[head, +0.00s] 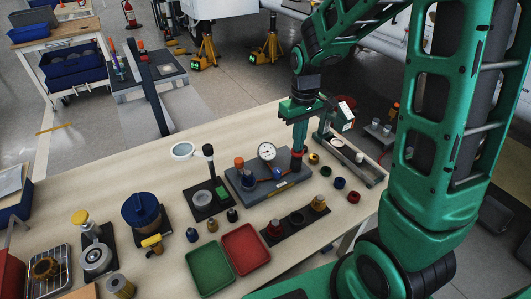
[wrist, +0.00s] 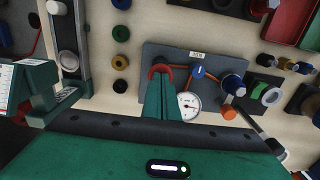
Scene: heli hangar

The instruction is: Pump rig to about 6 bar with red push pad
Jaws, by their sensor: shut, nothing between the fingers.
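The pump rig is a grey plate (head: 262,188) on the bench, and it also shows in the wrist view (wrist: 160,50). It carries a round white gauge (head: 267,151), seen in the wrist view too (wrist: 189,104); its needle is too small to read surely. The red push pad (wrist: 152,70) is at the rig's end, mostly hidden by my fingers. My gripper (head: 297,150) is shut and empty, pointing down right over the pad. Its fingertips (wrist: 161,76) overlap the pad in the wrist view; I cannot tell whether they press it. A blue valve knob (wrist: 198,71) sits beside the gauge.
An orange-capped cylinder (head: 239,162) stands at the rig's other end. Red (head: 245,248) and green (head: 209,267) trays lie in front, near a dark strip with fittings (head: 296,220). A long metal tray (head: 366,168) and small coloured rings (head: 340,183) lie to the right.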

